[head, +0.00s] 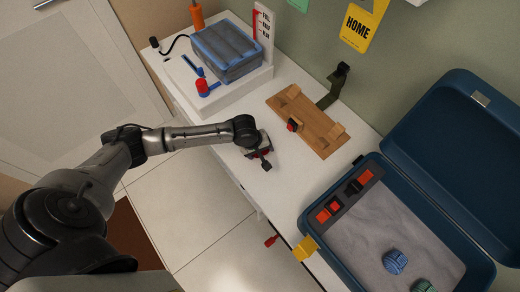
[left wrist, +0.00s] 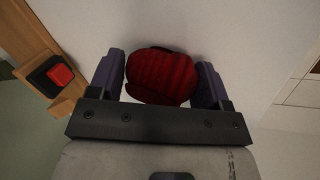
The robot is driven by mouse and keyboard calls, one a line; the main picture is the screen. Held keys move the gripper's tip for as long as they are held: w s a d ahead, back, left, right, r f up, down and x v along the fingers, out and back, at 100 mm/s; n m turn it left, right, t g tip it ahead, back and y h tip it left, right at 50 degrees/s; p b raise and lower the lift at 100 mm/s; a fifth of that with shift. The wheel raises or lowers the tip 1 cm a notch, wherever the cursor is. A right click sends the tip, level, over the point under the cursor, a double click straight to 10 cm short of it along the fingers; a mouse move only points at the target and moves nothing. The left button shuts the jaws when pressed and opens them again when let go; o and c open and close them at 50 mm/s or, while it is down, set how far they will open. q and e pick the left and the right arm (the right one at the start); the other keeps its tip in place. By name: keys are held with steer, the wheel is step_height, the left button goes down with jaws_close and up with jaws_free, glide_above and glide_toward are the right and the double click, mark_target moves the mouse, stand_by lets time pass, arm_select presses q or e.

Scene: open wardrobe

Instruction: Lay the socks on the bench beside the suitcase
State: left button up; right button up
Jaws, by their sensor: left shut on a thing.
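A red ribbed sock ball (left wrist: 160,75) sits between the two purple fingers of my left gripper (left wrist: 158,70), which is shut on it. In the head view my left gripper (head: 259,151) is over the white bench (head: 295,195), left of the open blue suitcase (head: 455,150), and mostly hides the red ball. I cannot tell whether the ball touches the bench. A blue sock ball (head: 395,261) and a green sock ball (head: 423,286) lie inside the suitcase on its grey lining; the green one is cut off by the frame edge. My right gripper is not in view.
A wooden rack (head: 308,121) with a red button stands behind my gripper. A blue packing cube (head: 227,50) sits on a raised white platform at the back left. A yellow tag (head: 305,248) is at the suitcase's left side. Bare bench lies between gripper and suitcase.

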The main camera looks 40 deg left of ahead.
arm_select(q)
steer(key=o, duration=0.9)
steer(key=shift+f, duration=0.1)
steer(key=shift+r, duration=0.3)
steer(key=p+v, duration=0.4)
steer(key=v, duration=0.8)
steer(key=s+d+f+m+h, duration=0.1)
steer(key=s+d+f+m, duration=0.3)
steer(key=s+d+m, duration=0.55)
steer(key=s+r+m+y, duration=0.1)
steer(key=s+m, duration=0.3)
steer(key=s, duration=0.7)
steer(key=shift+s+a+t+y, duration=0.25)
steer(key=shift+a+t+y, duration=0.05)
steer(key=shift+y, duration=0.5)
